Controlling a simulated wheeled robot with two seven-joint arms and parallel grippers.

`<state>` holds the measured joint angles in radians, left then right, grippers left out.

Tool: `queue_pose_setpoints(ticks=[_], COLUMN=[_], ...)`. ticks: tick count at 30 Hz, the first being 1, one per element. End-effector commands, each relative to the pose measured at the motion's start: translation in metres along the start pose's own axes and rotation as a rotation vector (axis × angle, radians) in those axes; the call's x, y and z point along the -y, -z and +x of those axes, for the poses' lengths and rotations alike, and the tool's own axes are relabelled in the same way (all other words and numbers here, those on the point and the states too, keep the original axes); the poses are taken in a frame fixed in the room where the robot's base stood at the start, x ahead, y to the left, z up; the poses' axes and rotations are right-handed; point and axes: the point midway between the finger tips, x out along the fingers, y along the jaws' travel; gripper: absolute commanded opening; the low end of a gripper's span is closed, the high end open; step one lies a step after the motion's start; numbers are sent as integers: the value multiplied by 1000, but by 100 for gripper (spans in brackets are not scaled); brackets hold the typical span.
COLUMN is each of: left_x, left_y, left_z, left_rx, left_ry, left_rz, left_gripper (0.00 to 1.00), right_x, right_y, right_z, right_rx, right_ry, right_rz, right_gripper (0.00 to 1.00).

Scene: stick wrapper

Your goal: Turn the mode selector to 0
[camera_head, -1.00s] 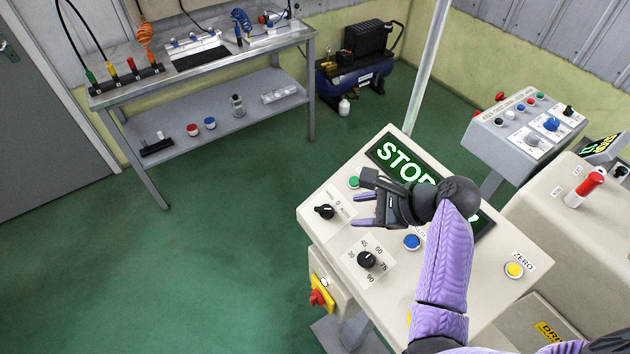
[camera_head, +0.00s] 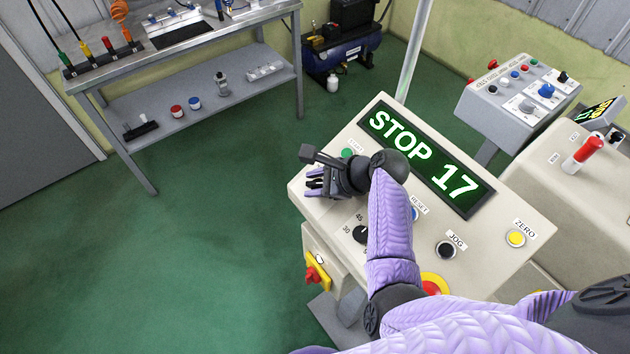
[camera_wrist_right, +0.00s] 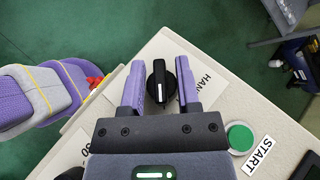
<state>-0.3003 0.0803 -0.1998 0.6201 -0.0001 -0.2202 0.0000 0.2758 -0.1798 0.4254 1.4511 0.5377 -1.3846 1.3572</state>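The mode selector (camera_wrist_right: 161,84) is a black knob with a white pointer line on a white plate. Part of a HAND label (camera_wrist_right: 206,87) shows beside it. In the right wrist view it sits between the two purple fingers of my right gripper (camera_wrist_right: 160,66), with a narrow gap on each side. The pointer line runs roughly parallel to the fingers. In the head view my right gripper (camera_head: 311,184) is over the panel's left corner and hides the knob. My left gripper is not in view.
The sloped panel also bears a green START button (camera_wrist_right: 240,137), a dial (camera_head: 360,234), a JOG button (camera_head: 446,250), a yellow ZERO button (camera_head: 516,238) and a display reading STOP 17 (camera_head: 425,160). A red-and-yellow switch (camera_head: 316,275) is on its side.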

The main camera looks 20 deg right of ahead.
Motion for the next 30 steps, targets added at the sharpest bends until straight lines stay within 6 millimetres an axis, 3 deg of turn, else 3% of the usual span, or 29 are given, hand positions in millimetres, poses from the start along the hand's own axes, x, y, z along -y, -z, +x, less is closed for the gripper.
queue_pose_setpoints(ticks=[1, 5, 17, 24, 30], left_x=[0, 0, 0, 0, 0], left_y=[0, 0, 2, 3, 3], left_z=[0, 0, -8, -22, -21], left_rx=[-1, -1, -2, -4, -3], left_ry=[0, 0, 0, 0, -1], left_rz=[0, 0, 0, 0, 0], left_gripper=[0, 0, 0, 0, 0], right_x=[0, 0, 1, 2, 1], right_y=[0, 0, -1, -1, 1], right_z=[0, 0, -2, -2, -1], right_rx=[0, 0, -1, -1, -2], right_ry=[-1, -1, -55, -208, -364], right_rz=[0, 0, -25, -94, -166], right_gripper=[26, 0, 0, 0, 0])
